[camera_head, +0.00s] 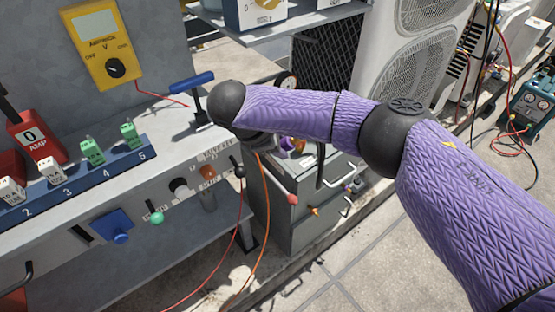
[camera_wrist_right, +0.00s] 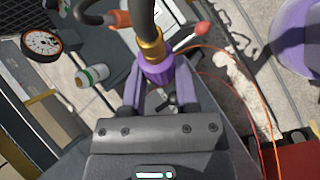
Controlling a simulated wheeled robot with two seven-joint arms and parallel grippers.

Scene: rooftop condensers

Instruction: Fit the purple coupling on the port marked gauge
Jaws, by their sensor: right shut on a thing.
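The purple coupling (camera_wrist_right: 157,70) is between the fingers of my right gripper (camera_wrist_right: 158,84) in the right wrist view. The gripper is shut on it. A brass fitting (camera_wrist_right: 151,45) and a dark hose (camera_wrist_right: 145,15) continue from the coupling. In the head view my right forearm and wrist hide most of the gripper. A row of ports on the grey bench front includes an orange one (camera_head: 208,172) and a black one (camera_head: 178,186). Small labels above them are too small to read, so I cannot tell which is marked gauge. My left gripper is not in view.
A blue-handled tool (camera_head: 191,84) stands on the bench beside my wrist. A yellow meter (camera_head: 103,45) and a numbered blue rack (camera_head: 75,180) are at left. Red and orange cables hang near the ports.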

